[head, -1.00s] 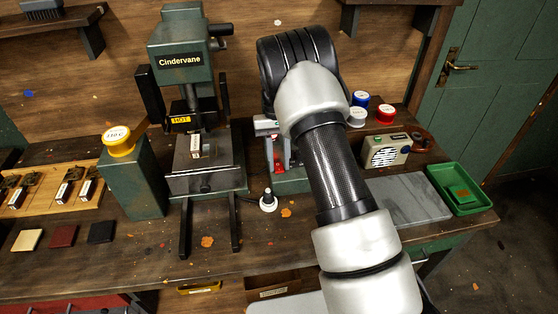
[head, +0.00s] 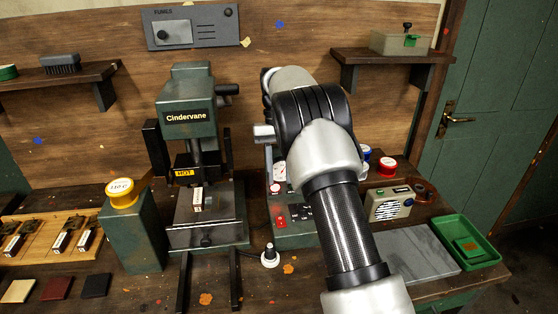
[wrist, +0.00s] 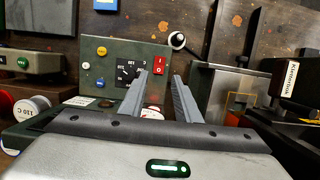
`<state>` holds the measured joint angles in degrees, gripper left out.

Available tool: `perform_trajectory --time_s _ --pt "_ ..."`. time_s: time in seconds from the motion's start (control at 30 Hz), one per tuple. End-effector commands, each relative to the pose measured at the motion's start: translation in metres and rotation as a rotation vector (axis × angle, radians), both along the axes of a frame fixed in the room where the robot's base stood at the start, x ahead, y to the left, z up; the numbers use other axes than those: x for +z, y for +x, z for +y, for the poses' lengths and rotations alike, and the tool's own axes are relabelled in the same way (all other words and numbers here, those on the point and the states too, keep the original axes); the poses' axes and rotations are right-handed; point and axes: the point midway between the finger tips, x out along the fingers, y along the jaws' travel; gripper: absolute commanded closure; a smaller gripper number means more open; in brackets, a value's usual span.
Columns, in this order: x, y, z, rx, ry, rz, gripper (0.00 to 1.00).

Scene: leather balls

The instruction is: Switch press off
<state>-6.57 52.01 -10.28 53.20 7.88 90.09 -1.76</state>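The press (head: 190,115), labelled Cindervane with a yellow HOT label, stands left of my arm. Beside it is a dark green control box (head: 290,235) with a gauge and a red switch (head: 281,222). In the wrist view the box's panel (wrist: 115,55) shows a dial, coloured buttons and the red rocker switch (wrist: 158,66) with white marks. I cannot tell which side of it is pressed. My gripper (wrist: 160,75) is open and empty, its fingers pointing at the panel near the red switch. I cannot tell if they touch. In the head view my arm hides most of the gripper.
A yellow-topped green post (head: 133,235) stands left of the press. A radio-like box (head: 389,205), grey slab (head: 415,253) and green tray (head: 465,243) lie to the right. Wall shelves hang above.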

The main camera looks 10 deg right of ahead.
Motion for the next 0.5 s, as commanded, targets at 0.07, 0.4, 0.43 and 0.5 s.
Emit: perform_trajectory --time_s 0.07,0.4,0.43,0.5 --pt "0.015 0.004 0.000 0.000 0.000 -0.002 0.70" --pt "0.039 0.010 0.000 0.000 0.000 0.001 0.70" --pt "0.039 0.010 0.000 0.000 0.000 0.001 0.70" --pt "0.039 0.010 0.000 0.000 0.000 0.001 0.70"
